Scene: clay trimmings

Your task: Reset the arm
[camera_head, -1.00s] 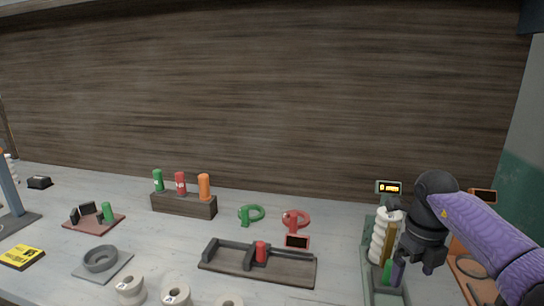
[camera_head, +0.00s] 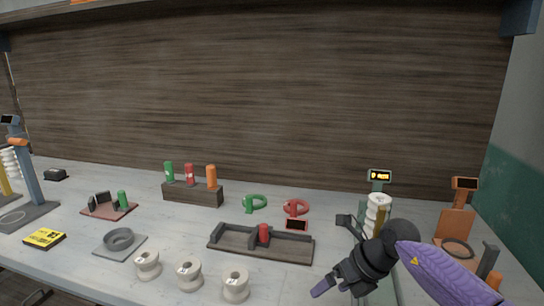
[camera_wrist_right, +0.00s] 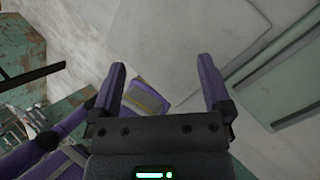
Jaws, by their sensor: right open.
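My right gripper (camera_head: 338,287) is low at the front right of the workbench in the head view, with its purple arm coming in from the lower right. It is empty, with its jaws apart. In the right wrist view the two purple fingers (camera_wrist_right: 162,78) stand wide apart with nothing between them. The gripper is in front of and left of the stand with the white coil (camera_head: 377,215), and partly covers that stand's lower part. My left gripper is not in the head view.
White spools (camera_head: 189,273) stand along the front edge. A dark tray (camera_head: 230,253) holds a red cylinder (camera_head: 264,233). Behind are a wooden block (camera_head: 192,195) with coloured cylinders and green (camera_head: 254,203) and red rings. An orange stand (camera_head: 455,226) is at right.

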